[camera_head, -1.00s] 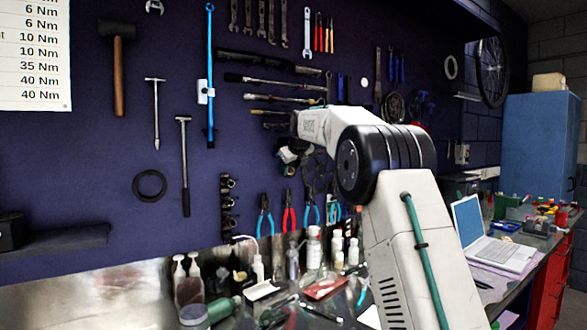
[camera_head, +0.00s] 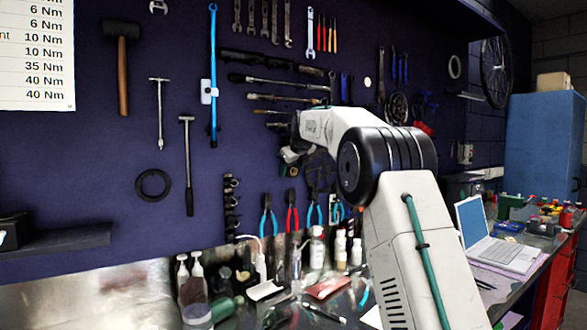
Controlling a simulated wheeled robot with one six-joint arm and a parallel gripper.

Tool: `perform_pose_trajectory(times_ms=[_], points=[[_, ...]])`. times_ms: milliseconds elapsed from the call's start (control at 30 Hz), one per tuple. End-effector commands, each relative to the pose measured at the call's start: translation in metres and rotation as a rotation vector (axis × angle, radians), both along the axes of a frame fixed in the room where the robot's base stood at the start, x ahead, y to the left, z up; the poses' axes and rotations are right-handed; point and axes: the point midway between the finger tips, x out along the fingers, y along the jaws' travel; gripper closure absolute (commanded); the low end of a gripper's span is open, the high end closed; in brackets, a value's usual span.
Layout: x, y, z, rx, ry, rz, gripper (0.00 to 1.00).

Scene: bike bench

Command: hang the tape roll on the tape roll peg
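My gripper (camera_head: 289,157) is at the end of my white arm, in front of the dark blue tool wall. It is small and dark against the tools behind it, and I cannot tell whether its fingers are open or shut or hold anything. I cannot make out a tape roll for certain. A black ring (camera_head: 153,197) hangs flat on the wall at the left, well apart from my gripper. No empty tape roll peg can be told apart.
Hammers, wrenches and pliers (camera_head: 291,213) hang on the wall around my gripper. Bottles (camera_head: 195,297) and loose tools crowd the metal bench below. A laptop (camera_head: 492,246) stands on the right.

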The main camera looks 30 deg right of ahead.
Motion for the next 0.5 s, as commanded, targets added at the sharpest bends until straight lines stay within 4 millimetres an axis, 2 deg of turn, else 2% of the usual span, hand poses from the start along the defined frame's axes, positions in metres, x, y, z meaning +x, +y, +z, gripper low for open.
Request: perform_pose_trajectory(times_ms=[267,500], points=[[-0.002,-0.002,0.001,-0.001,0.002,-0.003,0.30],[-0.025,0.007,0.024,-0.001,0.000,-0.001,0.30]])
